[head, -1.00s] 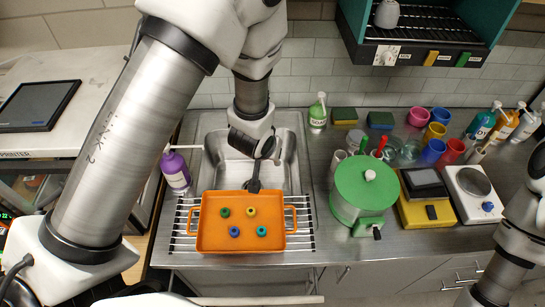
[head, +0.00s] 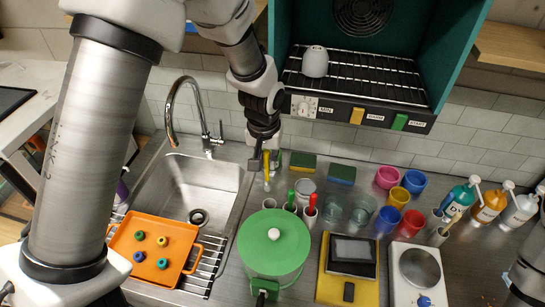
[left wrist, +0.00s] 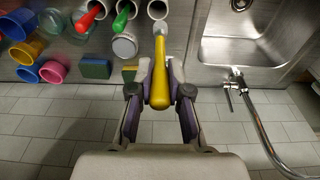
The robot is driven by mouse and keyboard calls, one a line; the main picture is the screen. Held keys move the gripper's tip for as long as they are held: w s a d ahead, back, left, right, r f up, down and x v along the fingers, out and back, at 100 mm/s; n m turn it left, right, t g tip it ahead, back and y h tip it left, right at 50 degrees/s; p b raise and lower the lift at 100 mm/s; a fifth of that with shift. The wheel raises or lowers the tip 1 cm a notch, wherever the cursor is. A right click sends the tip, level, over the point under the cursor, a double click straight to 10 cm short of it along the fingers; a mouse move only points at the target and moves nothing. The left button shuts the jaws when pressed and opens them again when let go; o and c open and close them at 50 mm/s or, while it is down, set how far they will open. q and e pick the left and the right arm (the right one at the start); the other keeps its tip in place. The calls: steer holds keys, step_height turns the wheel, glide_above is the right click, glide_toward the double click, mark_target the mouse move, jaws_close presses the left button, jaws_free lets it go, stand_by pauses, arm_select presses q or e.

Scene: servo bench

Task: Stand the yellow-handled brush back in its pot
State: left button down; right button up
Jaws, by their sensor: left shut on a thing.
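The yellow-handled brush (left wrist: 160,80) is between the fingers of my left gripper (left wrist: 160,92), which is shut on its handle in the left wrist view. In the head view my left gripper (head: 265,160) is in front of the tiled wall, with the yellow handle (head: 266,167) between its fingers. The brush is roughly upright, its far end toward an empty-looking pale pot (left wrist: 157,8), which also shows in the head view (head: 269,204). I cannot tell whether the tip is inside the pot. Neighbouring pots hold a green-handled brush (head: 291,198) and a red-handled brush (head: 312,202). My right gripper is out of view.
The sink (head: 190,185) and tap (head: 172,105) are left of the pots. An orange tray (head: 125,262) with several coloured rings is at front left. A green-lidded drum (head: 273,240) stands before the pots. Colourful cups, sponges and a teal oven (head: 458,50) are to the right.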

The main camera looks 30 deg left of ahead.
mark_target(268, 179)
arm_select(q)
step_height(268, 179, down, 7)
steer(key=shift+w+d+b, duration=0.1)
steer(key=shift+b, duration=0.7)
steer(key=f, duration=0.1)
steer(key=f+b, duration=0.2)
steer(key=shift+w+d+f, duration=0.1)
steer(key=shift+w+d, duration=0.1)
steer(key=shift+d, duration=0.1)
steer(key=shift+s+a+f+b, duration=0.1)
steer(key=shift+a+f+b, duration=0.1)
steer(key=shift+f+b, duration=0.2)
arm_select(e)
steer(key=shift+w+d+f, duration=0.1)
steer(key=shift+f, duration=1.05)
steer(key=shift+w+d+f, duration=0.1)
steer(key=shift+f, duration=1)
arm_select(q)
steer(key=c, duration=1)
jaws_free()
steer(key=shift+d, duration=0.1)
steer(key=shift+c, duration=0.2)
steer(key=shift+r, duration=0.1)
